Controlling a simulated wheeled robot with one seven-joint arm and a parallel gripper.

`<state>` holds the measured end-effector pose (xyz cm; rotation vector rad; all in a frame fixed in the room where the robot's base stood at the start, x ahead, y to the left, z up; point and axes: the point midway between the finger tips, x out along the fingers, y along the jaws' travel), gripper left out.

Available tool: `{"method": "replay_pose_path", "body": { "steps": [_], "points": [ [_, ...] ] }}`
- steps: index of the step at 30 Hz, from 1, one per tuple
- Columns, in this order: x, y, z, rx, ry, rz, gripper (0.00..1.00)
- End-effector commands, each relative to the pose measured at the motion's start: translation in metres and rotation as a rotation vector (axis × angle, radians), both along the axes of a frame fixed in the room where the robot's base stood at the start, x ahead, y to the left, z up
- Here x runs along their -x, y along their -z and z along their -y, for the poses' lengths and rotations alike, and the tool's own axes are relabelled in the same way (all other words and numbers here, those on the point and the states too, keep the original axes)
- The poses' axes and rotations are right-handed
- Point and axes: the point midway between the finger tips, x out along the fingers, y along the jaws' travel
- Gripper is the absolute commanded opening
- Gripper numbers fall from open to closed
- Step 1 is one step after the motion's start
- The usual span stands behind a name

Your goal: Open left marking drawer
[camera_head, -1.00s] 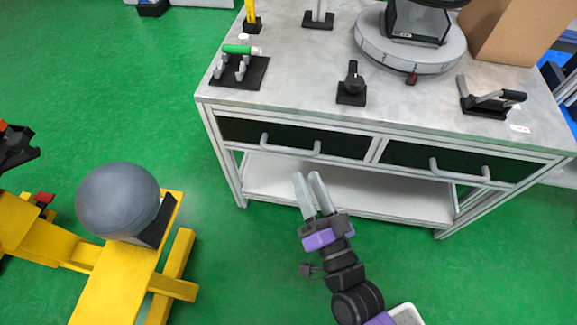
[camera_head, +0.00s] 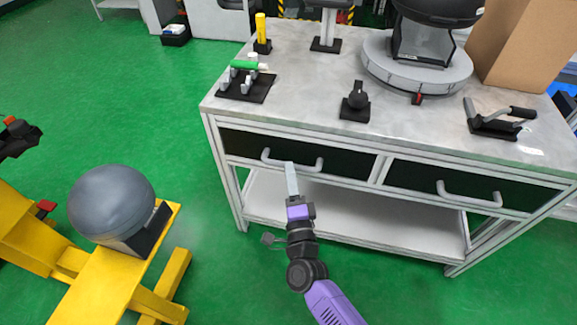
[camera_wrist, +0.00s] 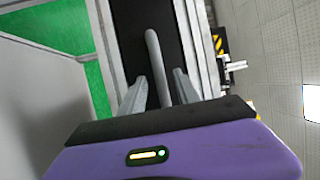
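The left drawer (camera_head: 240,145) has a black front and a grey bar handle (camera_head: 310,168). It sits shut in the frame of the grey workbench (camera_head: 300,105). My gripper (camera_head: 290,169) points at this handle from the front, its fingertips at the bar's middle in the head view. The fingers overlap edge-on there. In the wrist view my gripper (camera_wrist: 160,83) is open, with one finger on each side of the handle (camera_wrist: 153,55). I see a gap on both sides of the bar. I cannot tell how far the tips reach past it.
The right drawer (camera_head: 415,180) is shut and has a similar handle (camera_head: 468,198). A white lower shelf (camera_head: 355,215) lies under the drawers. A yellow stand (camera_head: 110,275) with a grey ball (camera_head: 112,203) is at the left. Green floor between is free.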

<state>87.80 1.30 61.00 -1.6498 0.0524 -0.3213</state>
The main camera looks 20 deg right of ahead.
Motion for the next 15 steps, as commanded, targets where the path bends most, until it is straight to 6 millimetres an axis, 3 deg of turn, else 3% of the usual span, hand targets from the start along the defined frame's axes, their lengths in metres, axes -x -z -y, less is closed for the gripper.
{"method": "replay_pose_path", "body": {
  "steps": [6, 15],
  "points": [
    [-0.026, -0.004, 0.006, 0.002, 0.001, 0.001, 0.38],
    [-0.032, -0.006, 0.008, 0.002, 0.0, -0.001, 0.38]
  ]
}}
